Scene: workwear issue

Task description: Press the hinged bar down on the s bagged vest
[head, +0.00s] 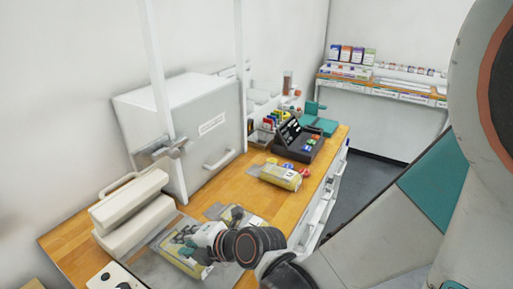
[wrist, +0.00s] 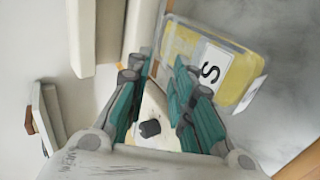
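The s bagged vest (wrist: 240,80) is a clear bag with yellow inside and a white label reading S. In the head view the bag (head: 172,252) lies flat on a grey surface, one end at the sealer. The cream hinged bar (head: 128,200), with a handle on its back, sits raised above the sealer's lower body (head: 140,232). The bar's pale edge also shows in the wrist view (wrist: 82,40). My gripper (wrist: 161,62) has its teal fingers apart over the bag's sealer-side end. I see nothing held; the fingers hide part of the bag.
Another yellow bagged vest (head: 281,177) lies farther along the wooden counter (head: 232,185). A white cabinet (head: 190,130) stands behind the sealer. A control box (head: 115,277) is at the near left. A dark tray device (head: 297,138) stands at the far end.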

